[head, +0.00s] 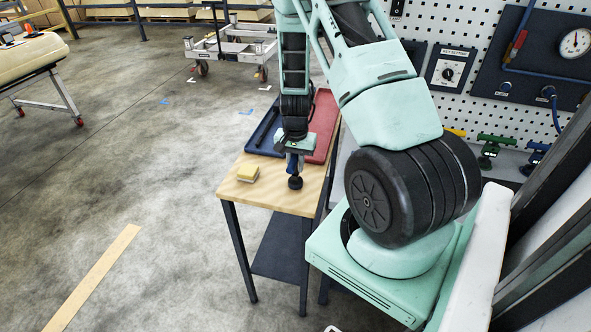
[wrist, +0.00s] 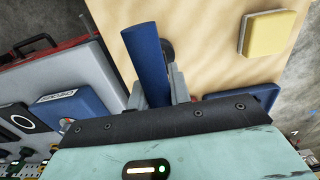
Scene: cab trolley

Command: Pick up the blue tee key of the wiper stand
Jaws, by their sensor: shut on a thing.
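My gripper (head: 293,152) points down over the wooden table top. It is shut on a blue tee key (head: 294,163), whose dark round lower end (head: 295,183) shows below the fingers. In the wrist view my gripper (wrist: 160,90) has its fingers on both sides of the blue bar (wrist: 146,55), which sticks out past them. A dark round part (wrist: 167,48) shows behind the bar. I cannot tell whether the lower end touches the wood. Another blue tee (head: 536,152) and a green tee (head: 494,145) stand at the right below the pegboard.
A yellow block (head: 248,172) lies on the table's wood (head: 262,194), left of my gripper. A blue tray (head: 261,132) and a red tray (head: 324,126) lie behind it. The pegboard (head: 455,28) with panels is at the right. Open floor lies to the left.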

